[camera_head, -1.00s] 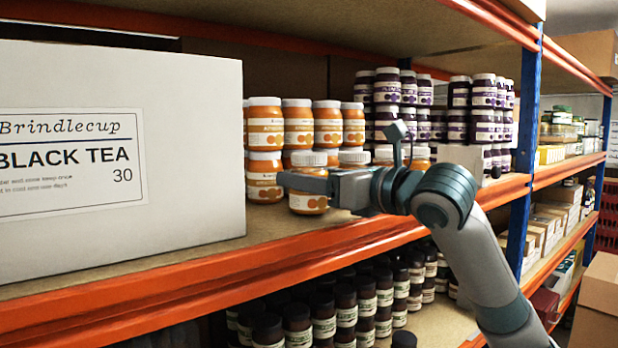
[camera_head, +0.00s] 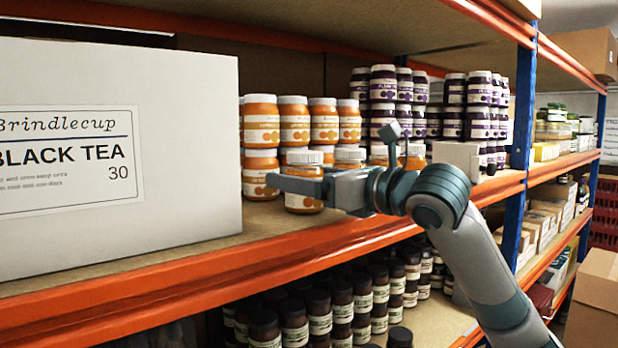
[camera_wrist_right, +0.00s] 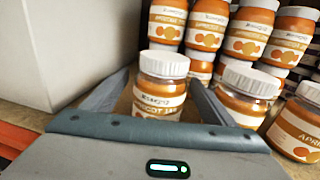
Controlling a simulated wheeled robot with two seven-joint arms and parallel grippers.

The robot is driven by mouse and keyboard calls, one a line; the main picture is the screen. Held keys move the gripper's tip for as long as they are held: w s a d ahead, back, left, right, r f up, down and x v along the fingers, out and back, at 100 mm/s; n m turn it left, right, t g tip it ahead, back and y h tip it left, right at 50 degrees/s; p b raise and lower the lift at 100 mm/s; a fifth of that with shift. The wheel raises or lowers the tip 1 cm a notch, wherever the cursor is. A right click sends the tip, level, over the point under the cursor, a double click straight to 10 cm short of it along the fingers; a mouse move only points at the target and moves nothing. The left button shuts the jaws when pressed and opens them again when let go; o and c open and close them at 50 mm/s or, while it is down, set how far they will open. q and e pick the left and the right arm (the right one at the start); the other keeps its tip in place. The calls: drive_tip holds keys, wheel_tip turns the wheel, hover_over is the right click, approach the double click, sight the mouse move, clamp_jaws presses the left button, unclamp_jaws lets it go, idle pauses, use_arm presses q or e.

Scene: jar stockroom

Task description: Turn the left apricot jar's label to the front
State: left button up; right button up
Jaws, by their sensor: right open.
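The left apricot jar (camera_wrist_right: 161,88), orange with a white lid, stands upright at the shelf front beside the tea box. It also shows in the head view (camera_head: 304,202), partly hidden by my right gripper (camera_head: 297,185). In the wrist view my right gripper (camera_wrist_right: 158,94) is open, with one finger on each side of the jar and gaps visible. The jar's label, with apricot lettering, faces the wrist camera; its lower part is hidden by the gripper body. My left gripper is not in view.
A large white Black Tea box (camera_head: 110,130) stands close on the left. Other front apricot jars (camera_wrist_right: 246,95) stand close on the right. Stacked apricot jars (camera_head: 262,130) are behind, with purple jars (camera_head: 383,90) farther right. The orange shelf edge (camera_head: 200,270) runs below.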

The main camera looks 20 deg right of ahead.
drive_tip(key=shift+s+d, duration=0.25)
drive_tip(key=shift+s, duration=0.15)
drive_tip(key=b+v, duration=0.6)
drive_tip(key=v, duration=1)
drive_tip(key=shift+s, duration=0.25)
drive_tip(key=shift+d+r, duration=0.1)
